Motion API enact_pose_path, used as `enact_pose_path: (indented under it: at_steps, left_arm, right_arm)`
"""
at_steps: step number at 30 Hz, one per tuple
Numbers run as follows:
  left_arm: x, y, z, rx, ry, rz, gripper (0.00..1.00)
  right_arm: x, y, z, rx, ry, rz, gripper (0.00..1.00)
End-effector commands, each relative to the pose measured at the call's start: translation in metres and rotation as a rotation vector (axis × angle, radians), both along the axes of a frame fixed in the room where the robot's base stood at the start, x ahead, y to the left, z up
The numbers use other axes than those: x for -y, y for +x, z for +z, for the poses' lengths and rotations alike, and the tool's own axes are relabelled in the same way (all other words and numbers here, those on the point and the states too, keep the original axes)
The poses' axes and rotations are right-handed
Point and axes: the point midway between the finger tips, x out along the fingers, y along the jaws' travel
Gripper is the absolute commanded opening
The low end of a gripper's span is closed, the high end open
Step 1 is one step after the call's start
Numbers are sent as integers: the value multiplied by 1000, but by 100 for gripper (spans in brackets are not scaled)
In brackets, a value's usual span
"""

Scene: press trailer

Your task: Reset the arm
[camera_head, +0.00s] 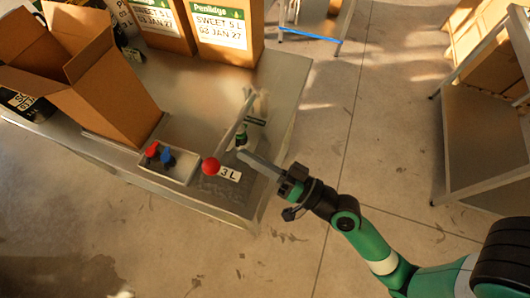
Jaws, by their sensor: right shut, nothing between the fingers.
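My right arm comes in from the lower right, green and black. Its right gripper (244,156) is shut and empty, with its grey fingers pointing left over the right part of the metal table (276,100). A lever with a red ball knob (211,166) has a grey rod running up and to the right from the ball. The fingertips are to the right of the red ball, apart from it in the picture. A small dark bottle (241,136) shows just above the fingertips, partly hidden. My left gripper is not in view.
A white "3 L" label (230,174) lies by the red ball. A red knob (153,149) and a blue knob (168,158) sit on a panel to the left. An open carton (112,98) and labelled boxes (222,30) stand behind. A shelf (482,140) is at right; floor between is clear.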

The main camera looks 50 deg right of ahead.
Motion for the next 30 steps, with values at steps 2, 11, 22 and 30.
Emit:
enact_pose_path:
  at_steps: [2,11,22,30]
  left_arm:
    - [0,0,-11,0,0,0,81]
    - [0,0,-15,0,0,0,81]
    - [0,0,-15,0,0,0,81]
    - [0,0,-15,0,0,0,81]
  right_arm:
    - [3,-15,-7,-2,1,-3,0]
    - [6,-32,-5,1,0,1,0]
    - [1,-26,7,35,-5,15,0]
    - [-21,15,165,455,-129,41,0]
